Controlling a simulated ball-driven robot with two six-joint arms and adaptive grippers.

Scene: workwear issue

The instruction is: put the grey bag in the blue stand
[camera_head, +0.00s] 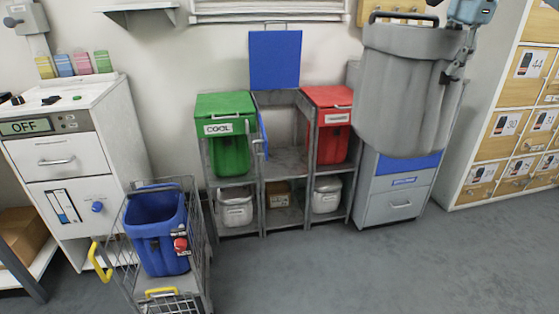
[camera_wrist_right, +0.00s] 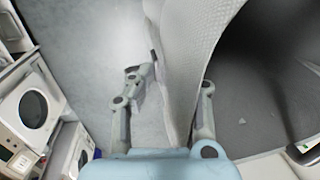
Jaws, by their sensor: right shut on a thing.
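The large grey bag (camera_head: 405,95) hangs in the air at the upper right of the head view, upright, with a dark handle at its rim. My right gripper (camera_head: 458,68) is shut on the right side of its rim. In the right wrist view the bag's wall (camera_wrist_right: 188,60) passes between the two fingers of the gripper (camera_wrist_right: 168,100). The blue stand (camera_head: 275,60) shows a blue back panel above an empty middle bay, between a green bin and a red bin. The bag is to the right of it, apart from it. My left gripper is not in view.
The green bin (camera_head: 228,145) and red bin (camera_head: 330,130) flank the empty bay. A wire cart (camera_head: 195,235) with a blue bin (camera_head: 157,230) stands at front left. A grey and blue cabinet (camera_head: 395,200) is behind the bag; lockers (camera_head: 515,120) stand right. The floor at front right is clear.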

